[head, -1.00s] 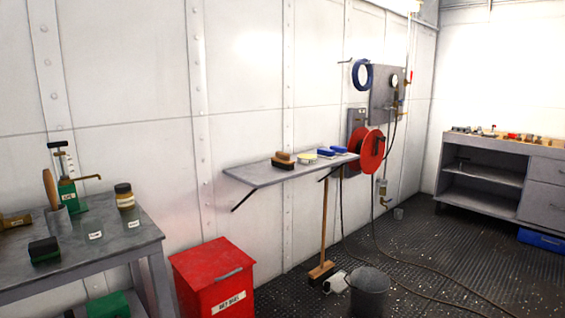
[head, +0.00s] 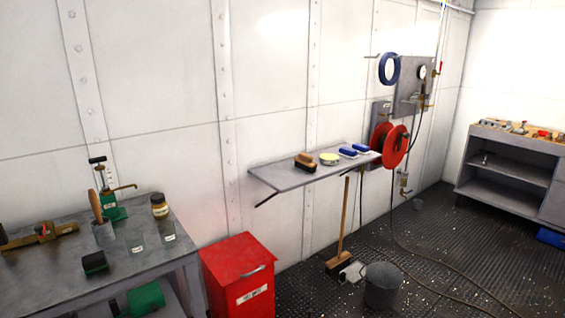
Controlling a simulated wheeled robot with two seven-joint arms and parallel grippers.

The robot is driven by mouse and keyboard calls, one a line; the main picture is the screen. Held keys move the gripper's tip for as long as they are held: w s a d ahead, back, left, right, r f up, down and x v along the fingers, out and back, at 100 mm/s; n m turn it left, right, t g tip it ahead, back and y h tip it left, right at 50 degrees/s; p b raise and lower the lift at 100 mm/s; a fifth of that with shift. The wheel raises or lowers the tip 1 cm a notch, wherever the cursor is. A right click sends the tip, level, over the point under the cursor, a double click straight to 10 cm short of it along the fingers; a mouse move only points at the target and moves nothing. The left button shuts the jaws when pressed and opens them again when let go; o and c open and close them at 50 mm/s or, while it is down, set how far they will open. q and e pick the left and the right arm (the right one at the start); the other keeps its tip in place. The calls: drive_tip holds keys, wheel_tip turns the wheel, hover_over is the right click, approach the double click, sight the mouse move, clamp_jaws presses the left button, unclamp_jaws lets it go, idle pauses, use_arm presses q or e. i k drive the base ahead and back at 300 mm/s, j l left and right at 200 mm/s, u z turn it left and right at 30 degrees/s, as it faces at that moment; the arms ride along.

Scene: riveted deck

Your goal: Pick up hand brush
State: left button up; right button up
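A hand brush with a wooden top and dark bristles (head: 305,162) sits on the grey wall shelf (head: 282,179), left of a round yellow-topped tin (head: 329,159). Two blue-topped items, possibly brushes too (head: 348,152), lie further right on the shelf; their undersides are too small to tell. Neither of my grippers shows in the head view.
A grey workbench (head: 160,262) with tools and a jar stands at left, beside a red bin (head: 238,272). A broom (head: 344,225) leans under the shelf, near a grey bucket (head: 383,286). A red hose reel (head: 395,147) hangs beyond the shelf; its hose crosses the floor.

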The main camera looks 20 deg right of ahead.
sight(304, 161)
drive_tip(key=i+l+u, duration=0.4)
drive_tip(key=l, duration=0.25)
drive_tip(key=l+u, duration=0.15)
drive_tip(key=l, duration=0.15)
drive_tip(key=i+l+u, duration=0.2)
drive_tip(key=l, duration=0.2)
drive_tip(key=k+j, duration=0.05)
drive_tip(key=k, duration=0.05)
